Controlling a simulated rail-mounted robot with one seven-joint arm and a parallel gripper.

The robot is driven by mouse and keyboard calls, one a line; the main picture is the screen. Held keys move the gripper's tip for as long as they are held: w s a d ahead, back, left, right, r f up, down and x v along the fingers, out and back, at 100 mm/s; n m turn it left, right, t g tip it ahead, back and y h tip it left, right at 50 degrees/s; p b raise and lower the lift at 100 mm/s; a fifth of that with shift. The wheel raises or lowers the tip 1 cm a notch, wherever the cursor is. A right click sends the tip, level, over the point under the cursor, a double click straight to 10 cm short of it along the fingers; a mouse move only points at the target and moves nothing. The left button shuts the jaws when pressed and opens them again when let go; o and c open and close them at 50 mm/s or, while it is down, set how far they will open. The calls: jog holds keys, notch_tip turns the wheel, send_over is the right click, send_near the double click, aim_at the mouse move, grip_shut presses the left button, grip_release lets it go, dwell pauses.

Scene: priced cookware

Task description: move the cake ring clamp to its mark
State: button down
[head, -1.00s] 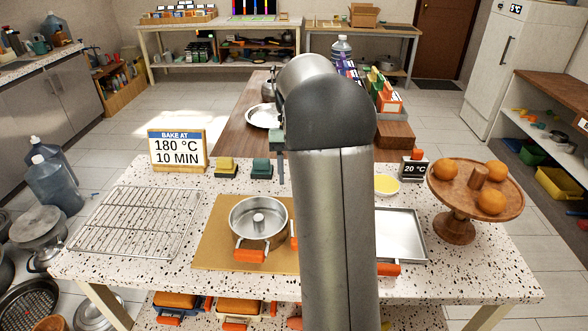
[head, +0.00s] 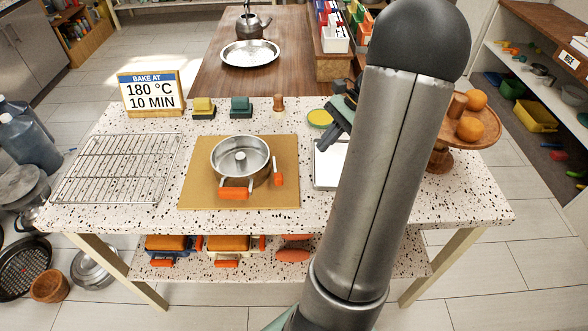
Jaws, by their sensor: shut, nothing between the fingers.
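The round metal cake ring (head: 240,158), with a tube in its middle, sits on a tan board (head: 195,185) on the speckled table. An orange handle-like part (head: 235,193) is at its front, and a smaller upright orange part (head: 278,180) is at its right side. I cannot tell which of these is the clamp, and no mark can be made out. My gripper (head: 331,138) is shut and empty, to the right of the ring and apart from it, over the back of a white-surfaced tray (head: 328,165). My arm hides part of that tray.
A wire rack (head: 115,168) lies at the left. A sign (head: 150,92), yellow and green blocks (head: 204,106) and a brown peg (head: 278,103) line the back. A wooden stand (head: 484,130) with oranges is at the right, partly behind my arm. The table between rack and board is clear.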

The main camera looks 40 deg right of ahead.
jog(key=a+f+m+t, duration=0.1)
jog(key=f, duration=0.2)
jog(key=a+f+m+t+p, duration=0.1)
jog(key=a+f+m, duration=0.2)
jog(key=f, duration=0.2)
jog(key=shift+w+a+f+m+t, duration=0.1)
jog(key=shift+a+f+m+t, duration=0.2)
jog(key=shift+m+t, duration=0.1)
jog(key=shift+w+a+p, duration=0.35)
jog(key=shift+w+a, duration=0.2)
jog(key=shift+a, duration=0.3)
jog(key=shift+w+a+p, duration=0.3)
jog(key=shift+w+a, duration=0.25)
jog(key=shift+a, duration=0.3)
